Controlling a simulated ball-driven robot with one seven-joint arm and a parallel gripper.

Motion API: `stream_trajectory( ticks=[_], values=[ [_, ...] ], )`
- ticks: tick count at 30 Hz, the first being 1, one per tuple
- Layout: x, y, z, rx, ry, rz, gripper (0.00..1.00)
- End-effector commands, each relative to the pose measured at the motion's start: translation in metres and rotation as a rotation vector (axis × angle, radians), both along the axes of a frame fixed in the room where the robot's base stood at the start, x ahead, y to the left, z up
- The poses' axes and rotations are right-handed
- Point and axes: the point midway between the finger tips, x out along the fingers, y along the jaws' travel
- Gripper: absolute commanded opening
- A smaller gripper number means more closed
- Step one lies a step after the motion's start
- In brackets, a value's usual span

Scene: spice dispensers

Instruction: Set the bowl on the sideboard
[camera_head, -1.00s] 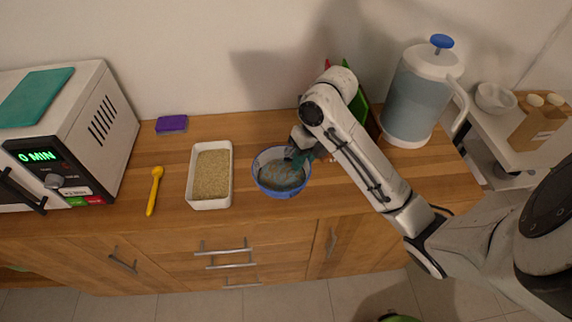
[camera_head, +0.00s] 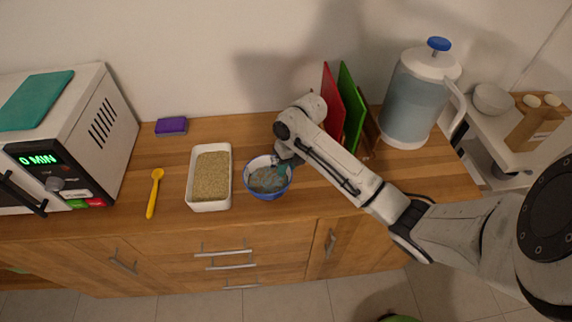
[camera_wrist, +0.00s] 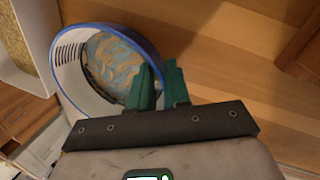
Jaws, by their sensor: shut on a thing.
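The bowl (camera_head: 267,195) is blue outside and whitish inside, with a patterned blue and tan inner bottom. It is over the wooden sideboard top (camera_head: 310,205), just right of the white tray. I cannot tell whether its base touches the wood. My gripper (camera_head: 286,163) is at its right back rim, shut on the rim. In the wrist view, the green fingers (camera_wrist: 158,88) sit on either side of the bowl's blue rim (camera_wrist: 133,38). The bowl looks tilted there, and its underside is hidden.
A white tray of grain (camera_head: 210,204) stands close to the bowl's left. Further left are a yellow spoon (camera_head: 154,193), a purple sponge (camera_head: 171,126) and a microwave (camera_head: 70,140). Cutting boards (camera_head: 349,108) and a water jug (camera_head: 415,100) stand right. A pale bowl (camera_head: 491,99) is beyond.

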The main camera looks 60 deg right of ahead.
Motion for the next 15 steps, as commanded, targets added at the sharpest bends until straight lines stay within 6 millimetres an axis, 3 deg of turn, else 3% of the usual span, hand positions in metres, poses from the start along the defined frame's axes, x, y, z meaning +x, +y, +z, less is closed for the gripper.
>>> stream_trajectory(
  ticks=[11, 12, 15],
  values=[
    [0.0002, 0.0003, -0.0051, -0.001, -0.002, 0.0, 0.0],
    [0.0, 0.0003, -0.0057, 0.0, 0.0, 0.0, 0.18],
    [0.0, 0.0003, -0.0047, 0.0, 0.0, 0.0, 0.28]
  ],
)
